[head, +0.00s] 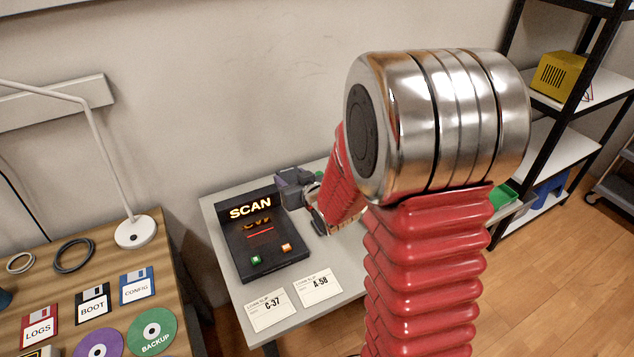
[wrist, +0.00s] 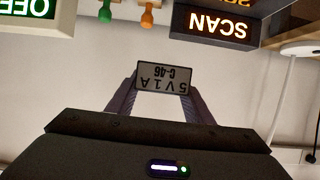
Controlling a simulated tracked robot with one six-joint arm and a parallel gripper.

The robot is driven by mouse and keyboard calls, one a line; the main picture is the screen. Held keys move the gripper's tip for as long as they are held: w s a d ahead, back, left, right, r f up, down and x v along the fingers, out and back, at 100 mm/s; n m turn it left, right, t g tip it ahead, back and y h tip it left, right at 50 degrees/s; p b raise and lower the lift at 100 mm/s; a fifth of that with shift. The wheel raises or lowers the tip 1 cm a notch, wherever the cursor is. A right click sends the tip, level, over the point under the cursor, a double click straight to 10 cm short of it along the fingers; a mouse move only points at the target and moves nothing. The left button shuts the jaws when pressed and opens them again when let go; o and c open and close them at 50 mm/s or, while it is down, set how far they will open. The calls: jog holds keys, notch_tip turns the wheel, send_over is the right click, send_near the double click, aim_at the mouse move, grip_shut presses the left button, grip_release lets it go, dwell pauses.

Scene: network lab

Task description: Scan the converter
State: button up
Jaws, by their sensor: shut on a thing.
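The scanner (head: 262,245) is a black stand on the grey table, with a lit SCAN sign and a red line glowing below it. My gripper (head: 294,188) is just right of the SCAN sign in the head view, above the table. In the wrist view my gripper (wrist: 163,82) is shut on the converter (wrist: 163,76), whose pale label reads 5V 1A, C-46, upside down. The scanner's SCAN sign (wrist: 215,25) is upside down at the upper right there. The converter cannot be clearly made out in the head view.
Two slips, C-37 (head: 271,310) and A-58 (head: 318,288), lie in front of the scanner. A wooden desk (head: 60,250) with floppy disks, discs and a lamp (head: 135,232) stands left. A shelf with a yellow box (head: 562,75) is right.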

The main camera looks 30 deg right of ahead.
jog(key=w+a+r, duration=0.1)
jog(key=a, duration=0.8)
jog(key=shift+r, duration=0.25)
jog(key=shift+s+a, duration=0.1)
